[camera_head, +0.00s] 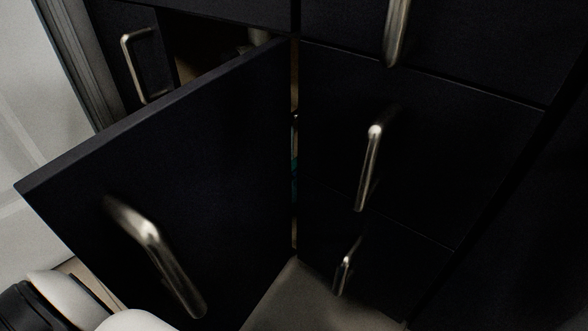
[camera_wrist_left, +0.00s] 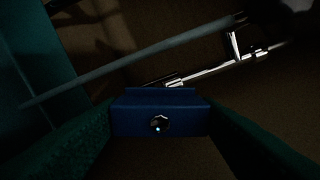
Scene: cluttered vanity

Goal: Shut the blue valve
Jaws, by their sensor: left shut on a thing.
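The blue valve (camera_wrist_left: 155,101) shows in the left wrist view as a short blue block with a round metal screw in its face. It sits between the two dark green-looking fingers of my left gripper (camera_wrist_left: 160,116), which is shut on it. A shiny metal pipe (camera_wrist_left: 205,69) runs behind the valve and up to the right. I cannot tell from this view how far the valve is turned. In the head view the open cabinet door hides the valve and my left gripper. My right gripper is in neither view.
The dark cabinet door (camera_head: 200,150) stands open, with its metal handle (camera_head: 155,250) facing out. Closed drawers (camera_head: 430,150) with handles are to the right. In the left wrist view, a grey rod (camera_wrist_left: 130,62) crosses above the valve and a teal surface (camera_wrist_left: 35,70) is at left.

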